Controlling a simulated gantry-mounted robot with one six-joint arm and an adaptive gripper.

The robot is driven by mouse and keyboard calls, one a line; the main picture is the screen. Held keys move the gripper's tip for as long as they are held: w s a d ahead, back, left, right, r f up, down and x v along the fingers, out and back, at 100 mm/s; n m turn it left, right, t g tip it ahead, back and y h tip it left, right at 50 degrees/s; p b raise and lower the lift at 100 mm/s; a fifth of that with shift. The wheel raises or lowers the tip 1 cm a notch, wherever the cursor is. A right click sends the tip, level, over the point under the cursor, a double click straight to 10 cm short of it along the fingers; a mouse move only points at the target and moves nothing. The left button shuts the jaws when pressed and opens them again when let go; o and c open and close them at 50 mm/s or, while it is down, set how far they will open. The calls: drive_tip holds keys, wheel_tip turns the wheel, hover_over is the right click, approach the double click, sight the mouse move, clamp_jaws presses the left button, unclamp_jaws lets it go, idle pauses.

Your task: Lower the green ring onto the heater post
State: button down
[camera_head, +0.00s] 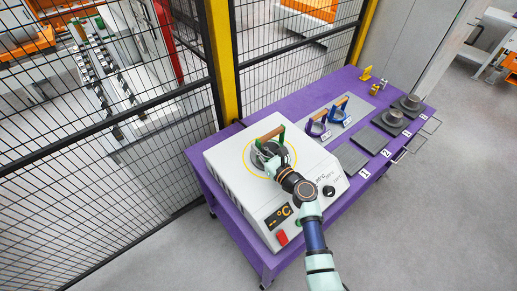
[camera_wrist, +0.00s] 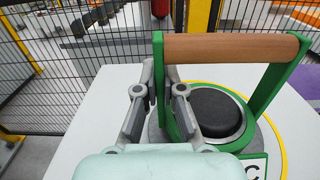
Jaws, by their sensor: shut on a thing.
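The green ring (camera_wrist: 268,95) has a tall green frame with a brown wooden handle bar (camera_wrist: 230,47) across its top. In the head view, its handle (camera_head: 270,134) stands above the heater. My gripper (camera_wrist: 160,112) is shut on the green frame, with one finger on each side of its left upright. The dark, round heater post (camera_wrist: 213,110) shows through the frame, with a grey rim around it. The ring's lower part is partly hidden by my gripper, so I cannot tell whether it rests or hovers. In the head view, my gripper (camera_head: 270,160) is over the heater.
The white heater box (camera_head: 225,160) with a yellow circle stands on the purple table (camera_head: 240,240). Grey plates (camera_head: 350,158) lie beyond, some with round metal parts (camera_head: 392,117). A mesh fence (camera_head: 130,130) runs behind.

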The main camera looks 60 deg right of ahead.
drive_tip(key=shift+f+b, duration=0.3)
drive_tip(key=c, duration=1.2)
unclamp_jaws()
drive_tip(key=v, duration=1.2)
